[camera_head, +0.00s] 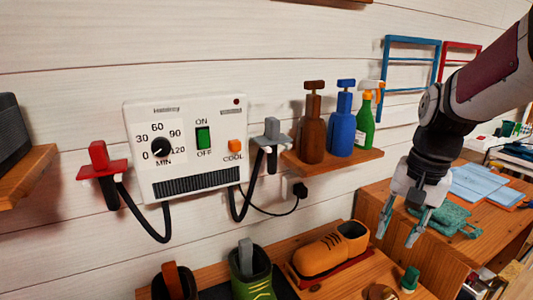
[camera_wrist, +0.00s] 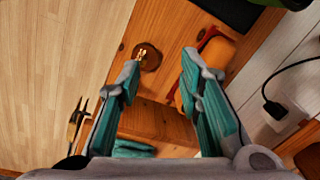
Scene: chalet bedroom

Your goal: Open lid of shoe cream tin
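A small round brown tin-like object with a brassy top (camera_wrist: 149,55) lies on the wooden bench in the wrist view. It looks like the shoe cream tin, with its top on, though its label cannot be read. A round brown object (camera_head: 380,292), probably the same one, is cut off at the bottom edge of the head view. My gripper (camera_head: 398,232) is open and empty, raised above the bench. In the wrist view its two teal-padded fingers (camera_wrist: 162,67) stand wide apart, the left tip close beside the tin in the picture but apparently above it.
An orange shoe (camera_head: 330,250) sits on the bench, with a green shoe (camera_head: 253,288) to its left. A small green-topped item (camera_head: 410,278) stands near the tin. Bottles (camera_head: 340,123) stand on a wall shelf. A teal cloth-like item (camera_head: 443,217) lies on the right-hand wooden surface.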

